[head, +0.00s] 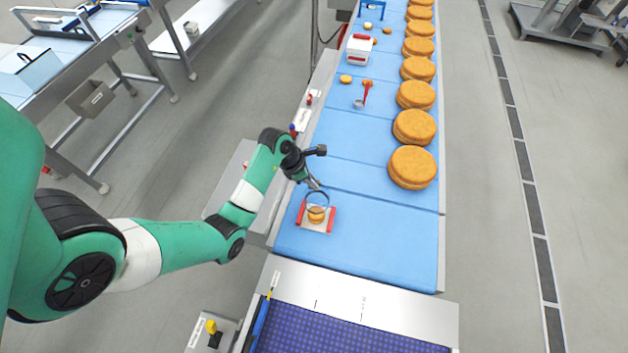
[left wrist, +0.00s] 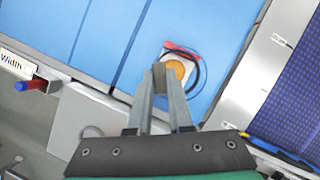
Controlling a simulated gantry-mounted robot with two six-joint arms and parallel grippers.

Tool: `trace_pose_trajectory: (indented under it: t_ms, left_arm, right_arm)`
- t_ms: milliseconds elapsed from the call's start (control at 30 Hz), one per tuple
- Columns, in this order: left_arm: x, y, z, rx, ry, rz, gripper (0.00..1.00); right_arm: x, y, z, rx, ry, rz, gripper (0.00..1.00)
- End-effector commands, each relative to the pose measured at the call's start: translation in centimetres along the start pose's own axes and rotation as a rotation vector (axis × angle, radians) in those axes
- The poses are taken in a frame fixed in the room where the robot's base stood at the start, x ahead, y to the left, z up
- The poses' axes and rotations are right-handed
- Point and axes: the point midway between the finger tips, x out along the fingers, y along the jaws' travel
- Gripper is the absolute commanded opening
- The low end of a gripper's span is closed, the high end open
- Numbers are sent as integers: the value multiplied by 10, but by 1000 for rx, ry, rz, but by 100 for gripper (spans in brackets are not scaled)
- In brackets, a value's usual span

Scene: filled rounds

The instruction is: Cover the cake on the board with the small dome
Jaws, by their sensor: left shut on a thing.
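The board (head: 304,224) is a pale plate with red ends on the near blue belt. A small round golden cake (head: 316,217) sits on it; the cake also shows in the left wrist view (left wrist: 178,68). My left gripper (head: 315,187) is shut on the small dome (head: 318,193), which looks clear with a dark rim. In the head view the rim appears just above and overlapping the cake. In the left wrist view the dome's dark rim (left wrist: 199,70) curves round the cake's right side. I cannot tell the exact gap between rim and board. My right gripper is out of view.
Large golden rounds (head: 413,167) line the belt's right side. Farther up stand a red-handled tool (head: 365,94), a white box with red parts (head: 358,50), a blue frame (head: 373,8) and several small rounds. A purple mesh belt (head: 345,330) lies nearer. Blue belt right of the board is clear.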

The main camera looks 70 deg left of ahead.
Motion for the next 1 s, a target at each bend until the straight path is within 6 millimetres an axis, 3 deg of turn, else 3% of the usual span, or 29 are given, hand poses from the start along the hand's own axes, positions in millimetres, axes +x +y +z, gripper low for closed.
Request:
trace_pose_trajectory:
  t_ms: [1000]
  left_arm:
    - [101, 0, -41, 1, -1, 0, 0]
  right_arm:
    - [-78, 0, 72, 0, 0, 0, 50]
